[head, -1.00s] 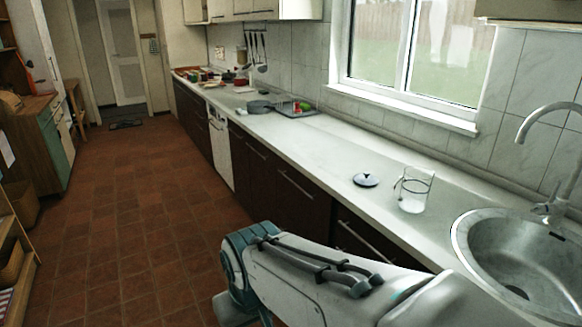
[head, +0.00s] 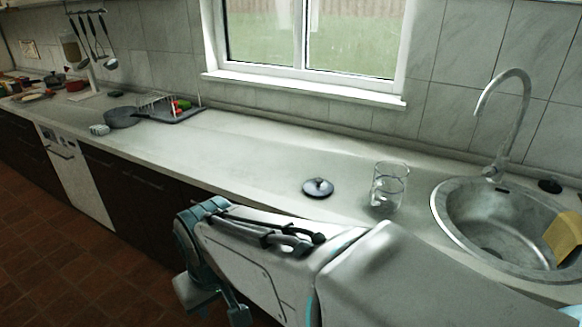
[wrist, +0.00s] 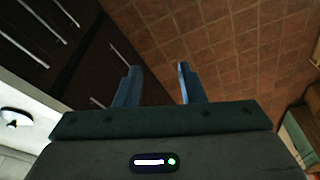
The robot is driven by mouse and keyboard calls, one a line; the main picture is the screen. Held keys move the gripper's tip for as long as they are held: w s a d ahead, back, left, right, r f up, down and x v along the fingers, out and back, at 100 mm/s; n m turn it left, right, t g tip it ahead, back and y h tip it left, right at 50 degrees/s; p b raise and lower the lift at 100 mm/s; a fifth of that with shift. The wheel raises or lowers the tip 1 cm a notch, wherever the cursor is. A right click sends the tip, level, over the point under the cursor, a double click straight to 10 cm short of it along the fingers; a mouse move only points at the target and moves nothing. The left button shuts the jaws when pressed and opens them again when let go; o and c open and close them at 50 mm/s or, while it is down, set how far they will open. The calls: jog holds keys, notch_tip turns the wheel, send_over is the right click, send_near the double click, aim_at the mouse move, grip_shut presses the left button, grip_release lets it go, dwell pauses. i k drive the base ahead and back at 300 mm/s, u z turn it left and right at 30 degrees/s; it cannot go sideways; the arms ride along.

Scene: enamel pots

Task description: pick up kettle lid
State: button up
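The kettle lid (head: 318,187) is a small dark grey-blue disc with a raised knob. It lies on the light countertop (head: 240,165), just left of a glass jug. In the wrist view the lid (wrist: 15,118) shows at the left edge, on the white counter. My gripper (wrist: 156,72) has two blue-grey fingers, spread apart with nothing between them. It points over the tiled floor and dark cabinet fronts, off the counter's front edge. In the head view my arm covers part of the counter's front edge, below the lid.
The glass jug (head: 389,186) stands close to the lid's right. The round sink (head: 500,232) with its tap (head: 505,120) is farther right, with a yellow cloth (head: 564,236) at its edge. A dark pan (head: 119,118) and a dish rack (head: 170,112) stand left. The counter between is clear.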

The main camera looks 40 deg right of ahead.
aim_at(319, 187)
jog(key=z, duration=0.9)
jog(key=i, duration=0.8)
jog(key=z, duration=0.8)
